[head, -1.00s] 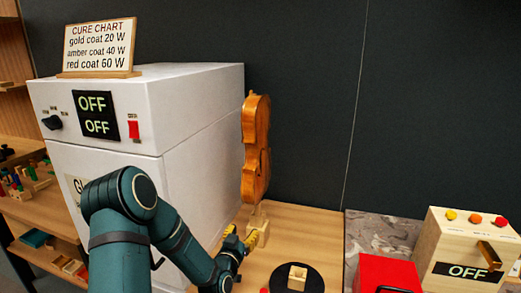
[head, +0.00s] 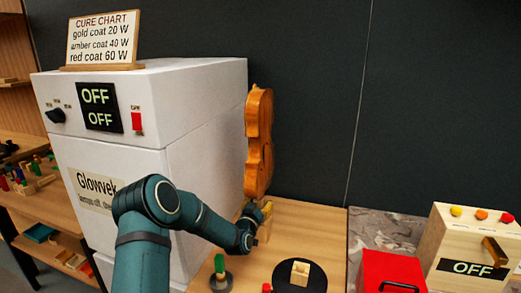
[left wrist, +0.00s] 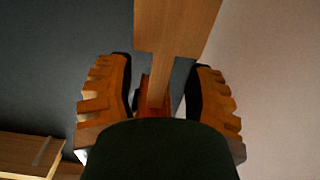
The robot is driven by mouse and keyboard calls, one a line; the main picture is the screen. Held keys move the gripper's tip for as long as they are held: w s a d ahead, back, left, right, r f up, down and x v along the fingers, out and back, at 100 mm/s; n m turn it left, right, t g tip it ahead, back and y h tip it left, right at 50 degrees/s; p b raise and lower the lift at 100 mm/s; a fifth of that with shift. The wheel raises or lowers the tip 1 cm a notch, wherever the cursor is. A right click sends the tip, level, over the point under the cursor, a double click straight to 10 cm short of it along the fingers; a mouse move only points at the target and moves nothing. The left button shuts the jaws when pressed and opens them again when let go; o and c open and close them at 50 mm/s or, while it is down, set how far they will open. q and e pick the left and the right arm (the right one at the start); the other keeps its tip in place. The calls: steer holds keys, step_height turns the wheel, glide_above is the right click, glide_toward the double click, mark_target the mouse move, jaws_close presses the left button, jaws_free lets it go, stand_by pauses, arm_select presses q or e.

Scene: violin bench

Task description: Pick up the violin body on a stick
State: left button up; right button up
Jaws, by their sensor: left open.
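The orange-brown violin body (head: 259,140) hangs upright beside the white cabinet's right side in the head view. My left gripper (head: 262,212) is just below it, at the stick, and hides most of the stick there. In the left wrist view, the pale wooden stick (left wrist: 160,85) shows between the two ridged fingers of my left gripper (left wrist: 158,98). Gaps show on both sides, so the gripper is open around it. The stick joins a broader wooden piece at the top of that view. My right gripper is in neither view.
The white cabinet (head: 200,120) stands close left of my left gripper. On the wooden bench (head: 320,220) are a black disc (head: 315,278) with a wooden block and a green-topped peg (head: 220,266). A red box (head: 392,272) and a wooden box (head: 470,250) stand to the right.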

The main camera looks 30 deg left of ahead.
arm_select(q)
steer(key=shift+w+a, duration=0.15)
steer(key=shift+w, duration=0.35)
jaws_close()
steer(key=shift+r, duration=0.1)
